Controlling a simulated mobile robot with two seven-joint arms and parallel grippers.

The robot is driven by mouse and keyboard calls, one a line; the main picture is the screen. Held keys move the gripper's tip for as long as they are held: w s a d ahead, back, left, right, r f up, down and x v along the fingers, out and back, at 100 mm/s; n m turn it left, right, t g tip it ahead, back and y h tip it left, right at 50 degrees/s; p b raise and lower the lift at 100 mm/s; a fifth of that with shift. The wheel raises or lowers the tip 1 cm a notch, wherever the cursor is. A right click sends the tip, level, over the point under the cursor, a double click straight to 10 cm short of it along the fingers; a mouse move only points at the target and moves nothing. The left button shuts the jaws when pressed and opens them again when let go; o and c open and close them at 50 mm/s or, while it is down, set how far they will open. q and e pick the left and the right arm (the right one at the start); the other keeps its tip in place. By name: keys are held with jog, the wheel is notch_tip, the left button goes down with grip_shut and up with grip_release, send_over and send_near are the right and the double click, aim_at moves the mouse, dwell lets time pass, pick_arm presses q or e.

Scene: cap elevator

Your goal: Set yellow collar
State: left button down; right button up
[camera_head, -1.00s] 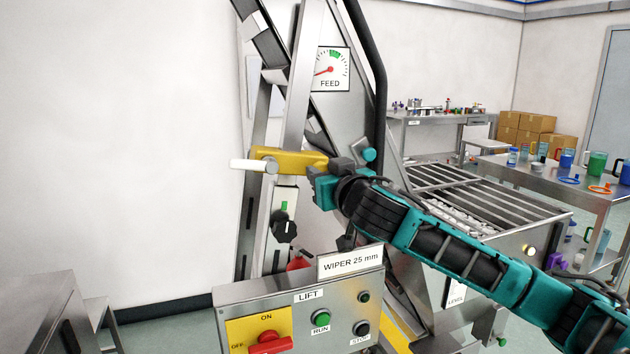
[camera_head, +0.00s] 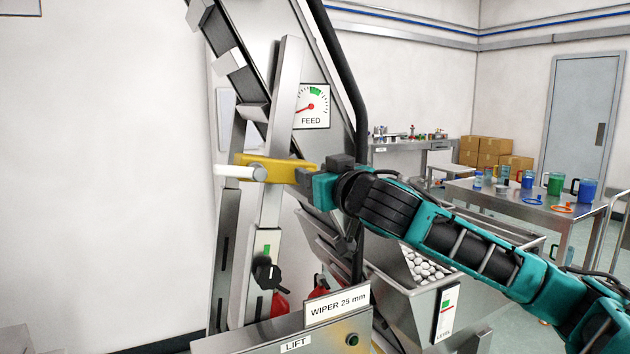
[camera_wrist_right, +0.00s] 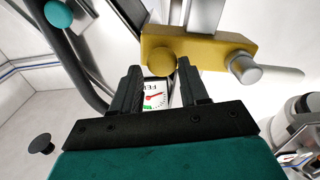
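The yellow collar (camera_head: 275,167) sits across the sloping metal rail (camera_head: 276,130), with a pale round handle sticking out to the left. It also shows in the right wrist view (camera_wrist_right: 215,50), with a round yellow knob at its end. My right gripper (camera_head: 306,177) is at the collar's right end. In the right wrist view my right gripper's fingers (camera_wrist_right: 160,72) stand on either side of that yellow knob, with the tips close to it; the exact contact is partly hidden. My left gripper is not in view.
The FEED gauge (camera_head: 311,106) is behind the rail, its red needle left of the green band. Below are a black knob (camera_head: 267,273), a green-marked plate (camera_head: 267,244), the WIPER 25 mm sign (camera_head: 337,303) and the LIFT box (camera_head: 300,343). A hopper with white caps (camera_head: 425,268) stands right.

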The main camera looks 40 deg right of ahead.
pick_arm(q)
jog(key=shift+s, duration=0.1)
pick_arm(e)
jog(key=shift+o, duration=1.4)
jog(key=shift+a+f, duration=0.1)
jog(key=shift+f, duration=0.1)
pick_arm(q)
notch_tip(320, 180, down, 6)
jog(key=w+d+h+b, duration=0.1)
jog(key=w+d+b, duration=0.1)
jog(key=b, duration=0.8)
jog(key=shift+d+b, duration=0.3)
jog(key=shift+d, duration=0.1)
pick_arm(e)
jog(key=v, duration=1.3)
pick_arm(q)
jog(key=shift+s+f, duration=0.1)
pick_arm(e)
jog(key=shift+r, duration=0.1)
